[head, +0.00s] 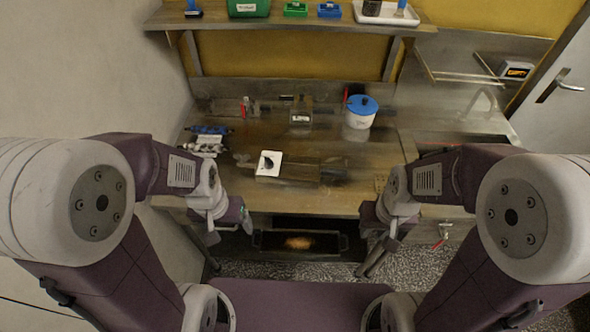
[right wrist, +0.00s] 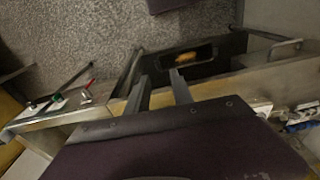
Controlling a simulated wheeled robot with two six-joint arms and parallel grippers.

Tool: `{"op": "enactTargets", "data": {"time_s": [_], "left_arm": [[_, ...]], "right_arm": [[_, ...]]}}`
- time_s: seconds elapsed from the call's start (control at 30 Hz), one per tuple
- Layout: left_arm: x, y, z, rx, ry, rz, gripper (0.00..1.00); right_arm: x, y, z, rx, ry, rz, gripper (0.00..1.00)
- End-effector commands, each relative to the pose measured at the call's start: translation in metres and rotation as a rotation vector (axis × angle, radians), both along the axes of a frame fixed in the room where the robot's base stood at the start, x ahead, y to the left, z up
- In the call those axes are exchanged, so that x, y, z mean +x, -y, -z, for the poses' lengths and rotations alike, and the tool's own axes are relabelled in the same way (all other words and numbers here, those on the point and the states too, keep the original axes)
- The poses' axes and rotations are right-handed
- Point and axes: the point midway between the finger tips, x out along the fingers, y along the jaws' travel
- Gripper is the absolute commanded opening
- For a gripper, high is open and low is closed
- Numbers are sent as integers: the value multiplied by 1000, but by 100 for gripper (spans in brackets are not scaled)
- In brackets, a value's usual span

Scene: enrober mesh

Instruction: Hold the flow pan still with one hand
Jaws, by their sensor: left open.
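A dark, shallow pan (head: 272,241) shows below the front edge of the worktop, between my two grippers, with an orange-brown patch in it. I take it for the flow pan but cannot be sure. The same dark pan (right wrist: 215,51) shows in the right wrist view, beyond my fingertips. My left gripper (head: 230,235) is open near the pan's left end. My right gripper (head: 379,243) is near its right end. In the right wrist view the right gripper's fingers (right wrist: 158,76) stand apart with nothing between them. I cannot tell whether either gripper touches the pan.
The wooden worktop (head: 300,203) holds a white card (head: 261,171) with a dark mark, a blue-lidded white pot (head: 360,116) and small items at the left. A shelf (head: 300,23) with bins hangs above. A sink area lies at the right. Speckled floor (head: 290,269) shows below.

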Motion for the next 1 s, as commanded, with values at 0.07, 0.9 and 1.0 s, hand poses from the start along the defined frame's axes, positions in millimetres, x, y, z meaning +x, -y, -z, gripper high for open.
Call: {"op": "enactTargets", "data": {"time_s": [0.07, 0.9, 1.0], "left_arm": [[0, 0, 2, 0, 0, 1, 80], [0, 0, 2, 0, 0, 0, 80], [0, 0, 2, 0, 0, 0, 80]], "right_arm": [[0, 0, 2, 0, -1, 1, 28], [251, -155, -37, 482, -289, 1628, 28], [264, -178, -6, 474, -325, 1605, 28]]}}
